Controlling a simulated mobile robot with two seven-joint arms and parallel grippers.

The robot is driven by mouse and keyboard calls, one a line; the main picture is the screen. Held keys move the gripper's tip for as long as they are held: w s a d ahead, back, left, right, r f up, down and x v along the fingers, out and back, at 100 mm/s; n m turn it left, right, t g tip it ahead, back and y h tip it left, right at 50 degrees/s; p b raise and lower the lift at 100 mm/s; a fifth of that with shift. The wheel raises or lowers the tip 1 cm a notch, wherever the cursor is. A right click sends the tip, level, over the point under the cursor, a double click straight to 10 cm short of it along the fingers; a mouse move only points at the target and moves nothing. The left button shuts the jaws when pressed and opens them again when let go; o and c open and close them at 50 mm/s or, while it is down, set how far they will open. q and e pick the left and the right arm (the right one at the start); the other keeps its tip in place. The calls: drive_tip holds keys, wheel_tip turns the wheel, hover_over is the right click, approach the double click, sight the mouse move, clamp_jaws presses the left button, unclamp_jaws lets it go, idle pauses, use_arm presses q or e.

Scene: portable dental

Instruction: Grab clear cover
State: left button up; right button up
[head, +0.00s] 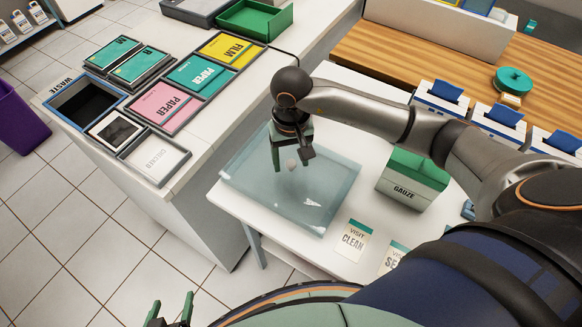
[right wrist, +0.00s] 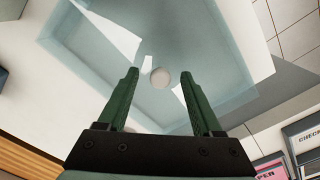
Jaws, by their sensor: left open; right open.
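The clear cover (head: 250,184) is a see-through bluish box lid standing on the white table, with a small round pale knob (head: 291,164) on its top. My right gripper (head: 292,168) is above the cover, pointing down, with its green fingers at the knob. In the right wrist view the fingers (right wrist: 165,78) are apart and the knob (right wrist: 160,77) lies between or just beyond their tips. I cannot tell whether a finger touches it. My left gripper (head: 170,312) is open and empty at the bottom edge of the head view, far from the cover.
A green-topped gauze box (head: 413,180) stands right of the cover. A "VISIT CLEAN" card (head: 353,240) lies in front of it. Trays of paper and film (head: 205,74) and a waste bin (head: 84,104) sit on the left counter. Blue-tabbed white boxes (head: 440,98) stand at the right.

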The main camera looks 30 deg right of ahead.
drive_tip(key=shift+f, duration=0.1)
drive_tip(key=shift+c, duration=0.2)
clamp_jaws()
idle(0.5)
